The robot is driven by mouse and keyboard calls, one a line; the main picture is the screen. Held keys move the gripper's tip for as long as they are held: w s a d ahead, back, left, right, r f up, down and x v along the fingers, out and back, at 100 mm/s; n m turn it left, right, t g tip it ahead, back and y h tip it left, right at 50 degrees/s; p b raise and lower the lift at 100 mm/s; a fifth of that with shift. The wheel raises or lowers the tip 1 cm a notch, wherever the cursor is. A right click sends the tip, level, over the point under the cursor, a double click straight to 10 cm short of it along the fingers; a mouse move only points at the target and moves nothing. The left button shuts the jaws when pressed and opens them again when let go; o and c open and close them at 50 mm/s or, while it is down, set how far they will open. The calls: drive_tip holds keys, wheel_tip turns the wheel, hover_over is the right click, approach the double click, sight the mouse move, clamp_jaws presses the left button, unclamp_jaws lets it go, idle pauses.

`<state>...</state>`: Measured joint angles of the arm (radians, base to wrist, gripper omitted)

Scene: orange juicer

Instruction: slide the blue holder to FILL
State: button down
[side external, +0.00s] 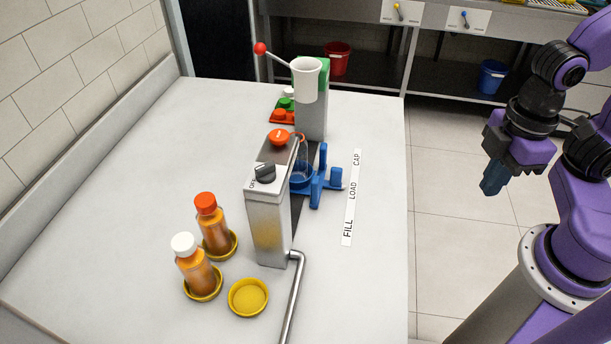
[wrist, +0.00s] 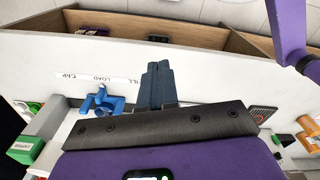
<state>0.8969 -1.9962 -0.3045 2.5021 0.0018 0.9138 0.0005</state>
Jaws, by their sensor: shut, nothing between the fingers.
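The blue holder (side external: 317,186) stands on the white counter, beside the grey juicer body, with a handle sticking out to the right. A clear container seems to stand at the holder, partly hidden by the machine. The label strip (side external: 351,198) reads FILL at the near end, LOAD in the middle and CAP at the far end. The holder (wrist: 103,102) is level with LOAD in the wrist view. My gripper (side external: 490,190) is shut and empty, in the air right of the counter, well apart from the holder. Its fingers show shut in the wrist view (wrist: 158,68).
The juicer body (side external: 270,220) has a dark knob and an orange cap on top. Two bottles of juice (side external: 210,222) and an empty yellow dish (side external: 248,297) stand left of it. A metal pipe (side external: 295,295) runs along the front. Counter right of the strip is clear.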

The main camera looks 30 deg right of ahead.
drive_tip(key=c, duration=1.4)
unclamp_jaws()
drive_tip(key=shift+c, duration=0.2)
drive_tip(key=o, duration=0.4)
drive_tip(key=shift+w+a, duration=0.2)
drive_tip(key=shift+w, duration=0.1)
drive_tip(key=m, duration=0.4)
hover_over(337, 169)
wheel_tip(337, 169, down, 5)
wheel_tip(337, 169, down, 18)
drive_tip(key=shift+w+d+r, duration=0.1)
drive_tip(key=shift+r, duration=0.15)
drive_tip(key=shift+c, duration=0.3)
clamp_jaws()
